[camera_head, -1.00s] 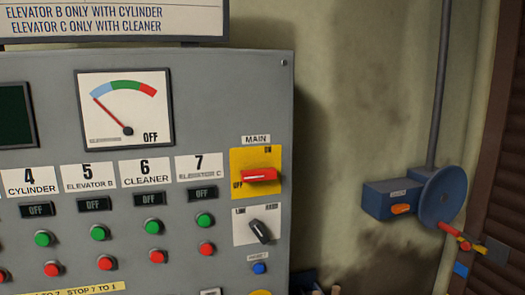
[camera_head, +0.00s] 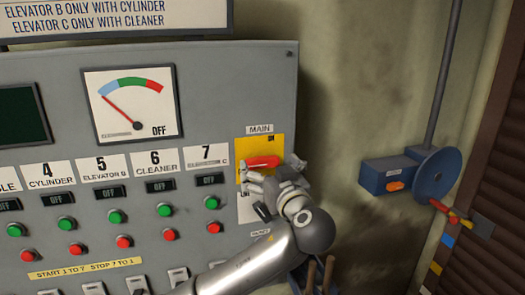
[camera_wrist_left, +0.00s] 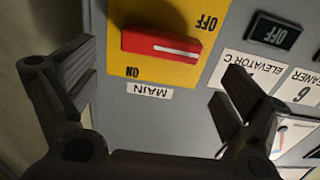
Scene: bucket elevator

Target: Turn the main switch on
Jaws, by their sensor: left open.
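The main switch is a red handle (camera_head: 263,162) on a yellow plate (camera_head: 276,145) under the MAIN label. It lies level, towards the OFF side, with ON at the plate's upper right. My left gripper (camera_head: 270,176) is in front of the plate's lower part, just below the handle in the head view. In the upside-down left wrist view the red handle (camera_wrist_left: 160,43) shows its white line towards OFF. My left gripper (camera_wrist_left: 160,70) is open there, one finger on each side of the handle and apart from it. My right gripper is not in view.
The grey panel (camera_head: 230,75) carries a gauge (camera_head: 131,104) reading OFF and rows of green and red buttons. A black rotary switch (camera_head: 262,212) sits close below, partly hidden by my left arm. A blue box with a disc (camera_head: 437,175) is on the right wall.

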